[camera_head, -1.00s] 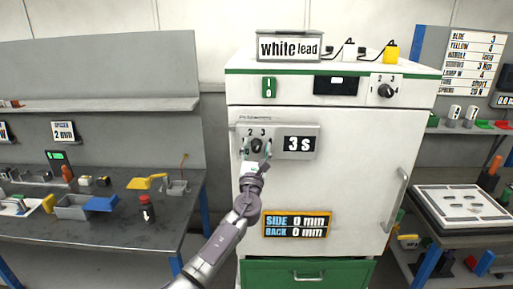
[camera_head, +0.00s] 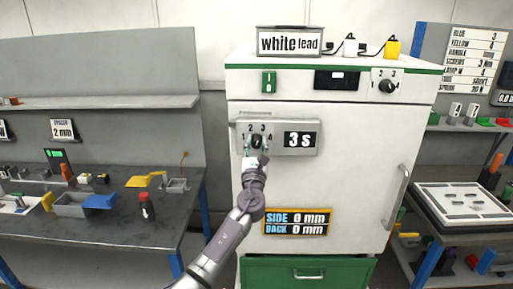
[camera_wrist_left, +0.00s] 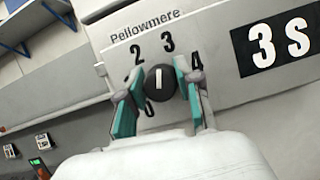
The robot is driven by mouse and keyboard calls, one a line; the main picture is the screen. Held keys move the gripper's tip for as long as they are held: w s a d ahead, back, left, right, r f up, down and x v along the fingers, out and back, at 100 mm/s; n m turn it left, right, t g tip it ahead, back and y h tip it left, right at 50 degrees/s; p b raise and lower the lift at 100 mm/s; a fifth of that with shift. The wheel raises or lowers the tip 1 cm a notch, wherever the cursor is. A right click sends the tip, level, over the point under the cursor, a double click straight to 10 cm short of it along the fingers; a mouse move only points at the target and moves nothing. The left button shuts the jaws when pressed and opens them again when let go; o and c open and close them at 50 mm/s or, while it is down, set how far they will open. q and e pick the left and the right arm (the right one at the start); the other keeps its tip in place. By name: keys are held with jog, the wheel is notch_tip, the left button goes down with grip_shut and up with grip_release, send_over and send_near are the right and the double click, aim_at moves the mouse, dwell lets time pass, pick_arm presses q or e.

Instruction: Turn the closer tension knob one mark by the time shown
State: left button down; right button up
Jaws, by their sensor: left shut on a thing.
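The closer tension knob (camera_head: 257,142) is a black round knob on a grey closer box (camera_head: 308,126) on the white cabinet door. It also shows in the wrist view (camera_wrist_left: 160,81), with a white line standing near upright, between the 2 and the 3 and nearer the 3. Marks 2, 3, 4 and 0 show around it; the 1 is hidden. The time display (camera_head: 300,140) reads 3 s. My left gripper (camera_head: 257,146) is shut on the knob, one teal pad (camera_wrist_left: 126,113) at the left and one (camera_wrist_left: 186,90) at the right. My right gripper is not in view.
A SIDE 0 mm, BACK 0 mm display (camera_head: 297,222) sits lower on the door, and a handle (camera_head: 396,199) is at its right. Another black knob (camera_head: 388,87) is on the top panel. A cluttered bench (camera_head: 120,215) stands at the left.

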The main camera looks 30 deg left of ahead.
pick_arm(q)
jog(key=n+b, duration=0.1)
jog(key=n+g+y+b, duration=0.1)
jog(key=n, duration=0.1)
jog(key=n+y+b, duration=0.1)
jog(key=n, duration=0.1)
jog(key=shift+f+g, duration=0.25)
jog(key=shift+g, duration=0.05)
jog(key=n+g+b, duration=0.1)
jog(key=n, duration=0.1)
jog(key=n+y+b, duration=0.1)
jog(key=n+b, duration=0.1)
jog(key=n, duration=0.1)
jog(key=shift+r+g+y, duration=0.1)
jog(key=shift+g+y, duration=0.2)
jog(key=shift+g, duration=0.1)
jog(key=shift+r+n+g+y+b, duration=0.1)
jog(key=shift+n+g+y+b, duration=0.45)
jog(key=shift+n, duration=0.85)
jog(key=shift+g, duration=0.25)
jog(key=c, duration=0.8)
grip_release()
